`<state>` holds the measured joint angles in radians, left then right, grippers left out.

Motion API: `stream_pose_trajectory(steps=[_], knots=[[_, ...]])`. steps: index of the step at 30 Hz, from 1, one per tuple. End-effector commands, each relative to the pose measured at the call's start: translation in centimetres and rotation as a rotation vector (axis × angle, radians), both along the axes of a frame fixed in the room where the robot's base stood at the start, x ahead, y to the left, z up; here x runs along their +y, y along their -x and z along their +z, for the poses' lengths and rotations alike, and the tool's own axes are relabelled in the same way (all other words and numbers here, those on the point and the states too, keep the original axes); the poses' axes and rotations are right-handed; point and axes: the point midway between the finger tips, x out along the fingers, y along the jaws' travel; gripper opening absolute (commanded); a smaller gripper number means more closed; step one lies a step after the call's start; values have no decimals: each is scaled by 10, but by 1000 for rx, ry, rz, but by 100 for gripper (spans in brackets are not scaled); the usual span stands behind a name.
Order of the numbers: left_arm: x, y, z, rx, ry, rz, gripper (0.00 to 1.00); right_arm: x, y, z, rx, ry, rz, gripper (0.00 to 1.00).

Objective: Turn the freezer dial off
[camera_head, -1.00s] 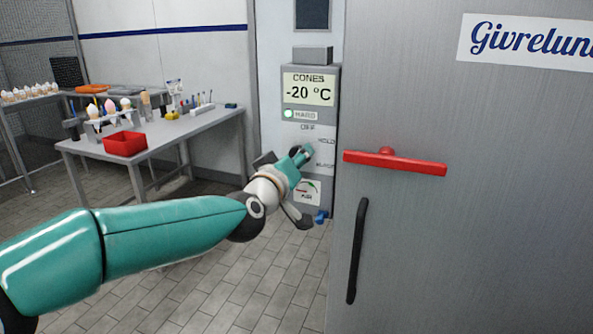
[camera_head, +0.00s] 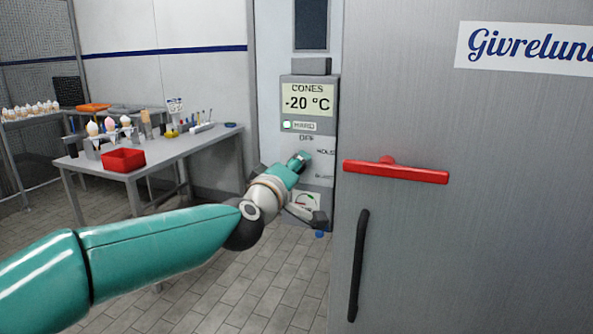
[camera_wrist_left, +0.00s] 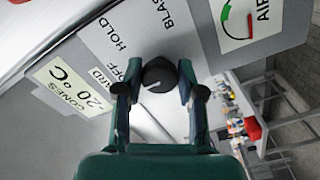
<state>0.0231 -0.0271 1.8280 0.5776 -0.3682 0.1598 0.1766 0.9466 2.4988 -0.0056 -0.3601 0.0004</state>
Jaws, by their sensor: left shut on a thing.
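The grey control panel (camera_head: 319,143) stands left of the freezer door in the head view, with the display (camera_head: 308,100) reading CONES -20 °C. The black round dial (camera_wrist_left: 160,74) shows in the left wrist view with a pale pointer line at its lower left, on the side of the OFF label (camera_wrist_left: 132,70). HOLD (camera_wrist_left: 118,45) and BLAST are printed further round. My left gripper (camera_wrist_left: 160,88) is shut on the dial, one finger on each side. In the head view my left gripper (camera_head: 301,178) hides the dial. My right gripper is in neither view.
The freezer door (camera_head: 480,230) has a red bar handle (camera_head: 396,171) and a black handle (camera_head: 358,265), both right of my gripper. A metal table (camera_head: 170,160) with a red bin (camera_head: 124,160) stands at the left. The tiled floor between is clear.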

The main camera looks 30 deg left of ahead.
Motion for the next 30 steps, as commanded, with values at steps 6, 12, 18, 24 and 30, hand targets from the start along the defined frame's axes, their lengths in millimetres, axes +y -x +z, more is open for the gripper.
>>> stream_pose_trajectory(steps=[6,12,18,24,30], knots=[[1,0,-2,3,3,1,43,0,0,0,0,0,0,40],[0,0,-1,3,1,1,63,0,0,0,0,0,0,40],[0,0,-1,1,-1,0,63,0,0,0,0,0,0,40],[-3,12,1,0,-1,1,63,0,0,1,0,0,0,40],[-11,46,1,-2,0,-1,63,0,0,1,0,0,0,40]])
